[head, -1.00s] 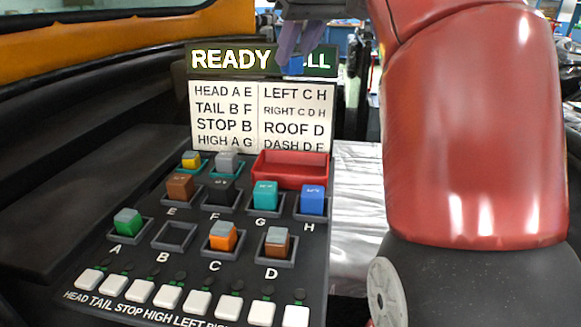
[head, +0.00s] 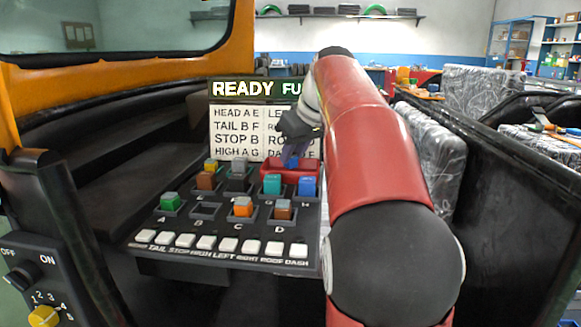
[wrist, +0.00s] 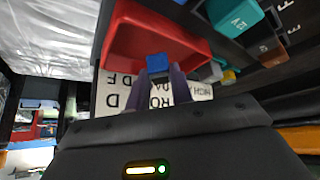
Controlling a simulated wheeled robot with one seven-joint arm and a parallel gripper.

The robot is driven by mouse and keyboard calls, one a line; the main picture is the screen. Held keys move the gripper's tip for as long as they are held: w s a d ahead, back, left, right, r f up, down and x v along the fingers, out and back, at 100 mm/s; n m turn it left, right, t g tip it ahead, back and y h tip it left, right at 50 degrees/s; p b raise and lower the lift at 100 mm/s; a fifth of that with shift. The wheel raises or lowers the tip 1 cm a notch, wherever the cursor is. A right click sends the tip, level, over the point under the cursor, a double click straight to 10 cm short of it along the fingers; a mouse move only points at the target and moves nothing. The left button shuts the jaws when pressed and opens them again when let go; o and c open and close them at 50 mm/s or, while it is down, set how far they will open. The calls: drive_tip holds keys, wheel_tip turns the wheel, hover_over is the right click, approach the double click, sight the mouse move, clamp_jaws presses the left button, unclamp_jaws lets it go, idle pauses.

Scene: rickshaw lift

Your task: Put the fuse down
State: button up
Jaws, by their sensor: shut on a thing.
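My gripper (head: 291,152) is shut on a blue fuse (wrist: 157,64). In the head view it is low over the red tray (head: 271,167) at the back right of the fuse panel (head: 165,225). In the wrist view the fuse is at the fingertips, in front of the open red tray (wrist: 125,42). I cannot tell whether the fuse touches the tray. The tray looks empty where it shows. My arm and fingers hide part of it in the head view.
Fuses stand in the panel slots: green (head: 170,202), orange (head: 242,207), brown (head: 283,209), teal (head: 272,184) and blue (head: 307,186). Slot B (head: 205,211) is empty. White switches line the front. A label board (head: 236,132) stands behind the tray.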

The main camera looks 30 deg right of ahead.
wheel_tip(320, 180, down, 2)
drive_tip(key=shift+w+d+b, duration=0.1)
drive_tip(key=shift+w+b, duration=0.05)
drive_tip(key=shift+b, duration=0.15)
drive_tip(key=shift+r, duration=0.2)
drive_tip(key=shift+f, duration=0.1)
drive_tip(key=o, duration=0.5)
drive_tip(key=shift+f, duration=0.1)
drive_tip(key=o, duration=0.4)
drive_tip(key=shift+o, duration=0.2)
